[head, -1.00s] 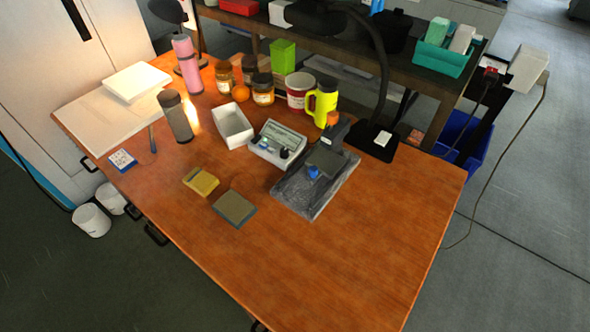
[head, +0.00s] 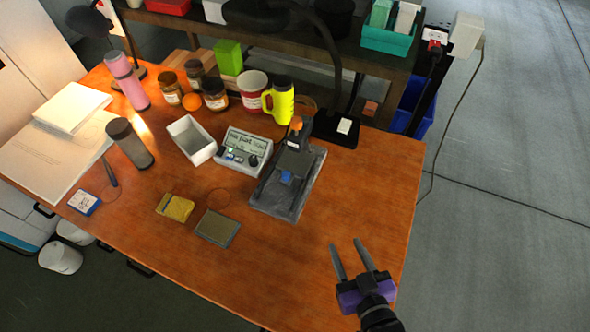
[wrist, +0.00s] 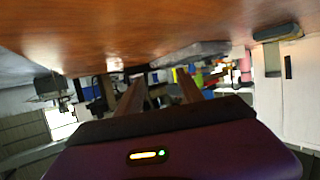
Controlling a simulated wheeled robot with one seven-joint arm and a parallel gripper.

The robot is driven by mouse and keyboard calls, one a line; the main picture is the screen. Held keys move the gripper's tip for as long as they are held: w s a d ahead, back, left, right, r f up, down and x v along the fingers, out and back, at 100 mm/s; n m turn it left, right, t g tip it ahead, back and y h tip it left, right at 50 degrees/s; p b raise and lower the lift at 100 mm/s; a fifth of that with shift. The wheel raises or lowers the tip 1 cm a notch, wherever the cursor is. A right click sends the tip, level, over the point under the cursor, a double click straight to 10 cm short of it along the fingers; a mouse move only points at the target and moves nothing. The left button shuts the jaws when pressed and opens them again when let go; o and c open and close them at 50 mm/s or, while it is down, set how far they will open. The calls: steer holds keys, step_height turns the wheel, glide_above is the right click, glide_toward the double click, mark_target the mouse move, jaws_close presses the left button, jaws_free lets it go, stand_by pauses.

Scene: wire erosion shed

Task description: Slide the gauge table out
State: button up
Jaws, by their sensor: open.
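The gauge stand has a grey stone base (head: 262,199) on the wooden table, right of a small readout box (head: 243,152). On the base sits a dark gauge table (head: 294,163) with a blue knob (head: 286,177) at its near side. An upright with an orange top (head: 296,123) stands behind it. My gripper (head: 350,252) is open and empty over the table's right front part, apart from the stand and nearer the front edge. In the wrist view my gripper's fingers (wrist: 160,90) are spread with nothing between them; a grey slab, probably the base (wrist: 190,52), lies beyond.
A yellow block (head: 175,208) and a grey-green block (head: 216,228) lie left of the base. A white tray (head: 191,139), jars, a yellow bottle (head: 280,100) and a black lamp (head: 335,80) stand behind. The wooden table (head: 365,195) is bare right of the base.

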steer(key=n+g+y+p, duration=0.1)
steer(key=n+y+p, duration=0.1)
steer(key=p, duration=0.1)
glide_toward(288, 176)
steer(key=shift+w+a+f, duration=0.2)
steer(key=shift+w+a, duration=0.1)
steer(key=shift+w, duration=0.25)
steer(key=shift+x, duration=3.9)
jaws_close()
